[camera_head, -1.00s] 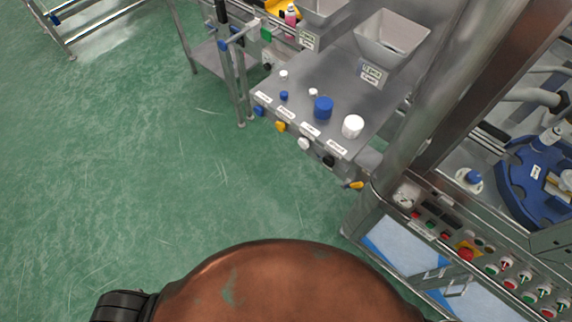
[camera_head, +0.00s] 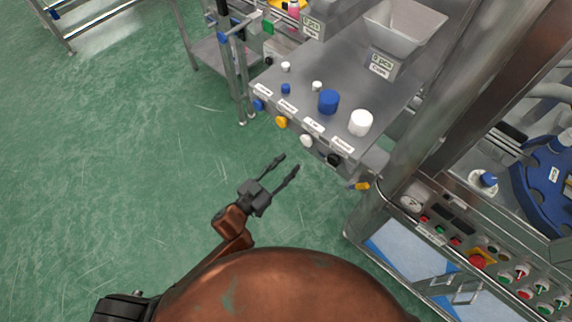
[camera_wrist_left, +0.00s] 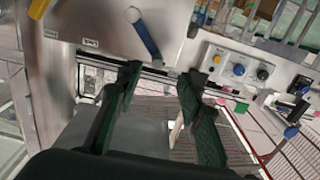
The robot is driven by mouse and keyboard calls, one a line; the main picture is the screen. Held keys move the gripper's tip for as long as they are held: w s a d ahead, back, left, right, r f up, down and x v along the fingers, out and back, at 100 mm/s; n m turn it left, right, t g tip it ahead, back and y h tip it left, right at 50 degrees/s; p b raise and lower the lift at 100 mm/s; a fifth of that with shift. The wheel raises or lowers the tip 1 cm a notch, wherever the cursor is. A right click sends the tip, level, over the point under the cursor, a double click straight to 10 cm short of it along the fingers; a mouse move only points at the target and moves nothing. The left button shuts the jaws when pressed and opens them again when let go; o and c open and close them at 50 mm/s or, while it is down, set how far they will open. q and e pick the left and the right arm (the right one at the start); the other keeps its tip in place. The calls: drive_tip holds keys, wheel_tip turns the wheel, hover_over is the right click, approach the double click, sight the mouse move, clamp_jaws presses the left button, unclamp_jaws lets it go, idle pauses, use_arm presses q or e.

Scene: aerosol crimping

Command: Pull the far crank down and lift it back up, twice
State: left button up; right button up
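My left gripper (camera_head: 277,174) is open and empty in the head view, above the green floor in front of the bench. Its two dark fingers also show spread apart in the left wrist view (camera_wrist_left: 160,76). A blue lever (camera_wrist_left: 146,38) with a pale round end is on a metal panel beyond the fingers in the left wrist view, apart from them. I cannot tell whether it is the far crank. In the head view a light bar with a blue end (camera_head: 222,38) stands out at the bench's far left end. My right gripper is not in view.
The steel bench (camera_head: 345,85) carries blue and white caps, with coloured knobs along its front. A hopper (camera_head: 400,28) stands at its back. A control panel (camera_head: 470,245) with buttons and a blue rotary plate (camera_head: 540,195) are at right.

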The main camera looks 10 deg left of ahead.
sight(304, 149)
use_arm(q)
drive_tip(key=b+x, duration=0.1)
drive_tip(key=x, duration=0.2)
drive_tip(key=b+x, duration=0.1)
drive_tip(key=x, duration=0.3)
drive_tip(key=shift+w+d+r+b, duration=0.1)
drive_tip(key=shift+d+r+b, duration=0.15)
drive_tip(key=shift+b, duration=0.1)
drive_tip(key=shift+x, duration=0.85)
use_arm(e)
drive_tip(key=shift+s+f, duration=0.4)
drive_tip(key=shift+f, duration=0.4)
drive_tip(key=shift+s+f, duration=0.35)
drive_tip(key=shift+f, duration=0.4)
use_arm(q)
drive_tip(key=shift+r, duration=0.1)
drive_tip(key=shift+c, duration=0.2)
clamp_jaws()
